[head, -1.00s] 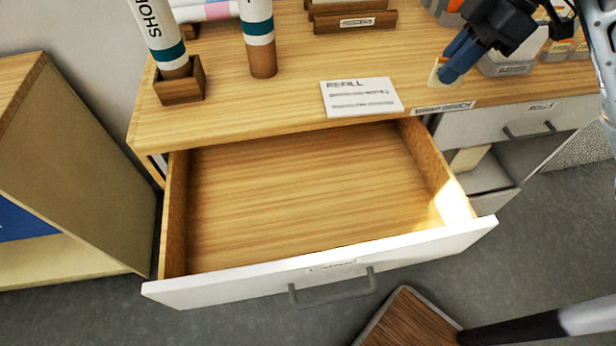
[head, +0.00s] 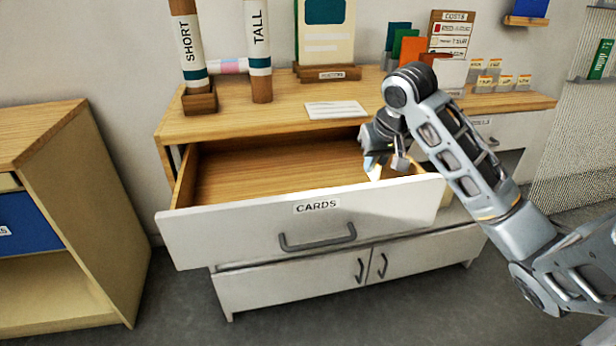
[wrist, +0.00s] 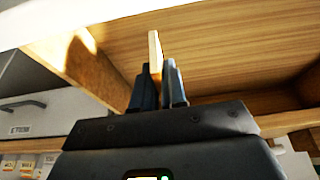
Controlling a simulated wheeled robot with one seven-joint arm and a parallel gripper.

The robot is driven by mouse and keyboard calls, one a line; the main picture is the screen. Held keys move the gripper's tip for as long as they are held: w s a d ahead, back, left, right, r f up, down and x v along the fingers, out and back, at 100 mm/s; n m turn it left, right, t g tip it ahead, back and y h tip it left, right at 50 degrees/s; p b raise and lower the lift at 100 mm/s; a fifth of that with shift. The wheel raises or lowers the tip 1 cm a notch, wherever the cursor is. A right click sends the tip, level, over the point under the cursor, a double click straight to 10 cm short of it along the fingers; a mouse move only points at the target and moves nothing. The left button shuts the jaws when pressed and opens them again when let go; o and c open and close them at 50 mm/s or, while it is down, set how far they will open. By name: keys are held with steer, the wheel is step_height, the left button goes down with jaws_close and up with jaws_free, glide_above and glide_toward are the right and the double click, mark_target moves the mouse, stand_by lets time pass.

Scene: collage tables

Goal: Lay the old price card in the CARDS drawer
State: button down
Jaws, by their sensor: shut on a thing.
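The CARDS drawer (head: 345,228) is pulled open, and the part of its wooden floor that shows is bare. It also shows in the wrist view (wrist: 235,50). My gripper (head: 374,162) is at the right rear part of the drawer, low by its opening. In the wrist view my gripper (wrist: 158,78) is shut on a thin pale card (wrist: 155,52), seen nearly edge-on between the blue fingers. The card's printed face does not show. In the head view my arm and the drawer front hide much of the card, and I cannot tell whether it touches the drawer floor.
A REFILL card (head: 336,110) lies on the tabletop behind the drawer. SHORT (head: 187,45) and TALL (head: 258,45) tubes stand at the back left. A COSTS rack (head: 452,35) stands at the back right. A wooden cabinet (head: 75,190) stands left, with a floor gap between.

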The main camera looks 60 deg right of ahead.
steer(key=w+d, duration=0.1)
steer(key=w, duration=0.3)
steer(key=w+d+f, duration=0.1)
steer(key=w+d, duration=0.1)
steer(key=w, duration=0.3)
steer(key=w+d+f, duration=0.1)
steer(key=w+d, duration=0.1)
steer(key=w, duration=0.3)
steer(key=shift+w+f, duration=0.1)
steer(key=shift+f, duration=2.35)
steer(key=shift+f, duration=0.15)
steer(key=c, duration=1.2)
jaws_free()
steer(key=p+v, duration=0.1)
steer(key=v, duration=1.1)
